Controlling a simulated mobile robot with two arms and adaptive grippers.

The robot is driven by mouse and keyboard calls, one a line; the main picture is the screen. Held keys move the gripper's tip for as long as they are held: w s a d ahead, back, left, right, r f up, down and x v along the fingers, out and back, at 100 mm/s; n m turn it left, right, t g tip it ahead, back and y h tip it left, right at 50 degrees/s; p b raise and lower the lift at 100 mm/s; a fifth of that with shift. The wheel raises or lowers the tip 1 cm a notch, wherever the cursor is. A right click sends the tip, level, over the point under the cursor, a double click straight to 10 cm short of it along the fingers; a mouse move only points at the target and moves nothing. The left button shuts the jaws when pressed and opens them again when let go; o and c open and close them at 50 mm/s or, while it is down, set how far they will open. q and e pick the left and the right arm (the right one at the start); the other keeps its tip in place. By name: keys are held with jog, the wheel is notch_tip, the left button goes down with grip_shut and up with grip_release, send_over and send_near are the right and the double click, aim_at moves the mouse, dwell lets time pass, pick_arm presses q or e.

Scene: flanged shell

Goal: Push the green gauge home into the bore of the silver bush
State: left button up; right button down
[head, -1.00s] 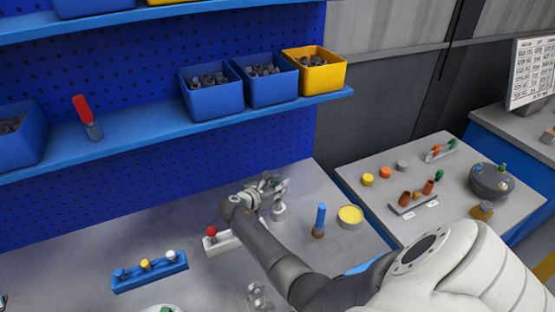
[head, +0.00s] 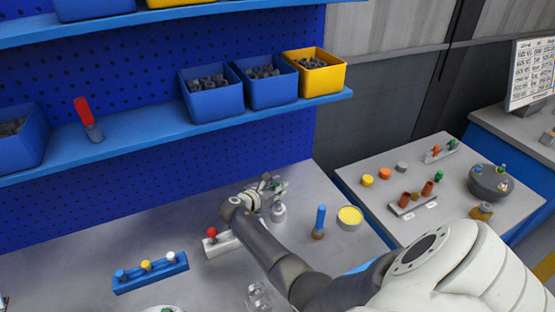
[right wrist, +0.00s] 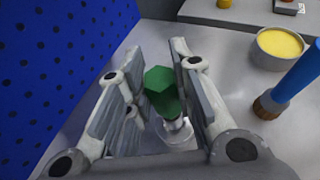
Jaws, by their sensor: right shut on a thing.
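The green gauge (right wrist: 163,90) has a hexagonal head and stands between the two fingers of my right gripper (right wrist: 158,88) in the right wrist view. The right gripper is shut on it. The silver bush (right wrist: 177,138), with a round flange, is directly below the gauge. The gauge's lower end meets or overlaps the bush, and I cannot tell how deep it sits in the bore. In the head view my right gripper (head: 268,186) is just above the silver bush (head: 279,212), near the back of the bench; the gauge is not clear there. My left gripper is not in view.
A blue-handled tool (head: 320,222) and a tin of yellow stuff (head: 349,217) stand right of the bush. A pale block with a red knob (head: 212,233) and a blue rack (head: 150,272) are left. The blue pegboard (right wrist: 45,60) is close beside the gripper.

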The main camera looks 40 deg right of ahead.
aim_at(277, 202)
jog(key=shift+r, duration=0.1)
jog(key=shift+f+b, duration=1)
jog(key=shift+f, duration=0.8)
jog(key=c, duration=1.2)
grip_release()
jog(key=shift+s, duration=0.1)
jog(key=shift+f, duration=0.15)
jog(key=shift+a, duration=0.15)
jog(key=shift+s+a, duration=0.1)
jog(key=shift+a, duration=0.1)
jog(key=v, duration=1.1)
jog(key=shift+a+r, duration=0.1)
jog(key=shift+r, duration=0.4)
